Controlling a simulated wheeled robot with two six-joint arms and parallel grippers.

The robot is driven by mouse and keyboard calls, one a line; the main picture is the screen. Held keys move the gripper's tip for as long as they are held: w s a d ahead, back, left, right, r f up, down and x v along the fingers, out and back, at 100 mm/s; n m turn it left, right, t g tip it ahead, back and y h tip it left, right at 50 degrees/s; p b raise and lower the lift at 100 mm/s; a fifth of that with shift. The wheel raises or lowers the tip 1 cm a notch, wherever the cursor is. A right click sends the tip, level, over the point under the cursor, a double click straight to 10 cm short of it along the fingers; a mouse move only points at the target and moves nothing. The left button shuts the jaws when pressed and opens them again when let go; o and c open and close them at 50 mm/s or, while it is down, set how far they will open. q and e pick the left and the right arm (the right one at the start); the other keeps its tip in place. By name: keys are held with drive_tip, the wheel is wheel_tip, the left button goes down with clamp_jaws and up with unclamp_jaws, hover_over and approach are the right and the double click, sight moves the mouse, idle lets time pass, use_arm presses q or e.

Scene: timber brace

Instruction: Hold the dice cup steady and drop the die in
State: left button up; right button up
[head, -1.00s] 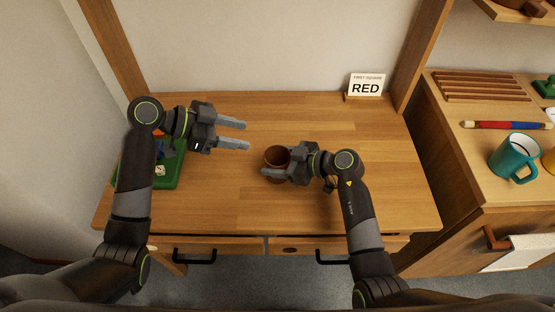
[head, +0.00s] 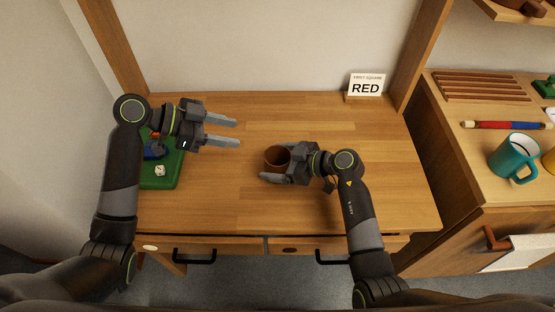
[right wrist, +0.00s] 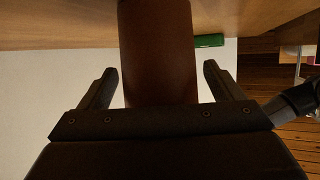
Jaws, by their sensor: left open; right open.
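The brown dice cup (head: 277,157) stands upright on the desk in the head view, its mouth facing up. My right gripper (head: 268,164) is open, with its fingers on either side of the cup. In the right wrist view the cup (right wrist: 160,55) fills the middle between the two spread fingers, with gaps visible on both sides. A white die (head: 160,170) lies on the green tray (head: 160,183) at the left. My left gripper (head: 238,132) is open and empty above the desk, to the right of the tray.
A blue piece (head: 153,150) and an orange piece, partly hidden by my left arm, are on the tray. A sign reading RED (head: 366,86) stands at the back right. A teal mug (head: 514,157) is on the right-hand counter. The desk's middle back is clear.

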drive_tip(key=shift+d, duration=0.1)
drive_tip(key=v, duration=1.2)
